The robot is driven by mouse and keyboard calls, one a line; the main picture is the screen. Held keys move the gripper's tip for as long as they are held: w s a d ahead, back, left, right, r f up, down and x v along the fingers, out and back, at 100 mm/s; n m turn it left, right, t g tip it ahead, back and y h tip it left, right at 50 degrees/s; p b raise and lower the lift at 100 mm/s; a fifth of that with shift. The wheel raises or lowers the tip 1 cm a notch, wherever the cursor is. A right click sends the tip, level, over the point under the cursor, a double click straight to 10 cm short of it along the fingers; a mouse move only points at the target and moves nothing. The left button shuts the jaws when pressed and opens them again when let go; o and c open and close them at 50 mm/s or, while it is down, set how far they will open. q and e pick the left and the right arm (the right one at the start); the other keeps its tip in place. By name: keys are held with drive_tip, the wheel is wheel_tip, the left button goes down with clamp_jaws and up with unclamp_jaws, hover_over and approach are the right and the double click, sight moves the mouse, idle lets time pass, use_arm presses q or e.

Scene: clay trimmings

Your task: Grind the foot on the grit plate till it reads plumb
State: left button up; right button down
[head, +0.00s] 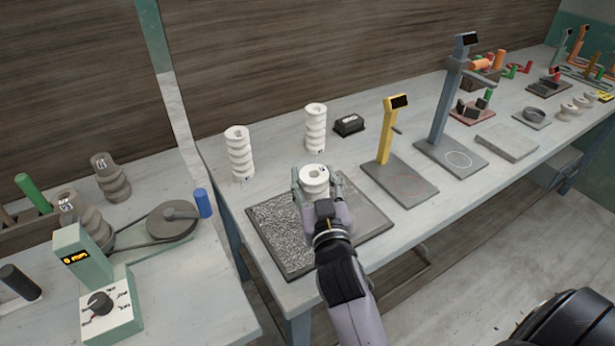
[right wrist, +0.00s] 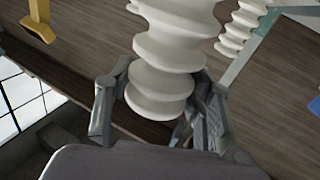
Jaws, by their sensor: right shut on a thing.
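A white ribbed insulator (head: 314,176) is between the fingers of my right gripper (head: 317,190), which is shut on it. The right wrist view shows the insulator (right wrist: 165,60) gripped near one end by the gripper (right wrist: 155,105). It is over the dark grit plate (head: 275,245), whose left part looks coarse and right part smoother. I cannot tell whether its foot touches the plate; the gripper hides it. A yellow gauge stand (head: 385,135) with a dark display and a red ring on its base stands to the right. My left gripper is not in view.
Two white insulators (head: 239,155) (head: 316,128) stand behind the plate, near a small black box (head: 348,125). A grey-blue stand (head: 440,105) and a grey slab (head: 507,142) are farther right. The left bench holds a turntable (head: 172,219) and a green control unit (head: 82,255).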

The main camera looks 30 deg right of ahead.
drive_tip(key=shift+w+d+m+g+h+p, duration=0.2)
drive_tip(key=shift+d+m+p, duration=0.25)
drive_tip(key=shift+d, duration=0.25)
drive_tip(key=shift+w+d+m+g+h+p, duration=0.1)
drive_tip(key=shift+d+m+h+p, duration=0.1)
drive_tip(key=shift+d+m+p, duration=0.3)
drive_tip(key=shift+w+d+f+p, duration=0.15)
drive_tip(key=shift+d+p, duration=0.35)
drive_tip(key=shift+d, duration=0.75)
drive_tip(key=shift+d+p, duration=0.8)
drive_tip(key=shift+d, duration=0.85)
drive_tip(key=shift+r, duration=0.25)
wheel_tip(320, 180, up, 5)
drive_tip(key=p, duration=0.5)
drive_tip(key=shift+w, duration=0.1)
